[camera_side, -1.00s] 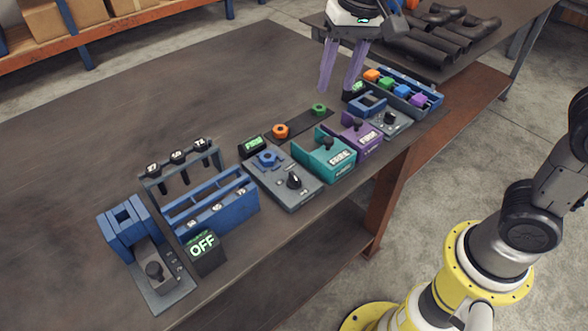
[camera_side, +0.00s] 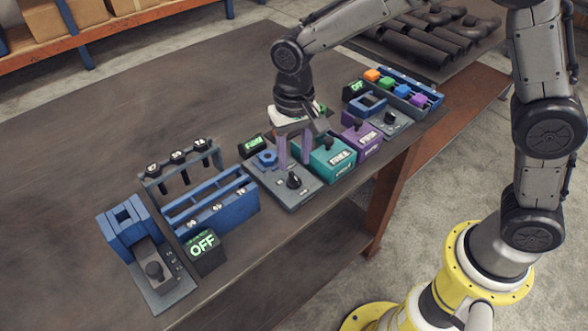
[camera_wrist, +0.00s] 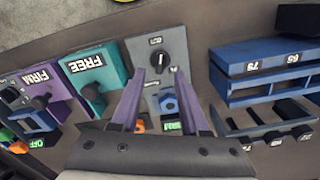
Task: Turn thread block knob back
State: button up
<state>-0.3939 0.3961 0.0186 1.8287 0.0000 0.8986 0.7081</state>
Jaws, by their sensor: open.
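The thread block (camera_side: 283,196) is a grey plate near the table's front edge, with a blue hexagonal piece (camera_side: 266,158) at its back. Its black knob (camera_side: 293,181) with a white pointer mark sits at the front end. In the wrist view the knob (camera_wrist: 162,60) lies just beyond my fingertips, roughly centred between them. My gripper (camera_side: 293,161) has purple fingers, open and empty, pointing down over the block behind the knob. In the wrist view the blue piece (camera_wrist: 169,103) shows between the fingers (camera_wrist: 160,78). The small display (camera_side: 251,144) is lit green; its word is too small to read.
A teal block (camera_side: 327,160) marked FREE and a purple block (camera_side: 361,138) stand close to the right. A blue rack (camera_side: 215,203) and an OFF display (camera_side: 203,247) stand to the left. The back left of the table is clear.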

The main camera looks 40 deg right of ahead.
aim_at(294, 175)
jog(key=shift+f, duration=2.3)
grip_shut()
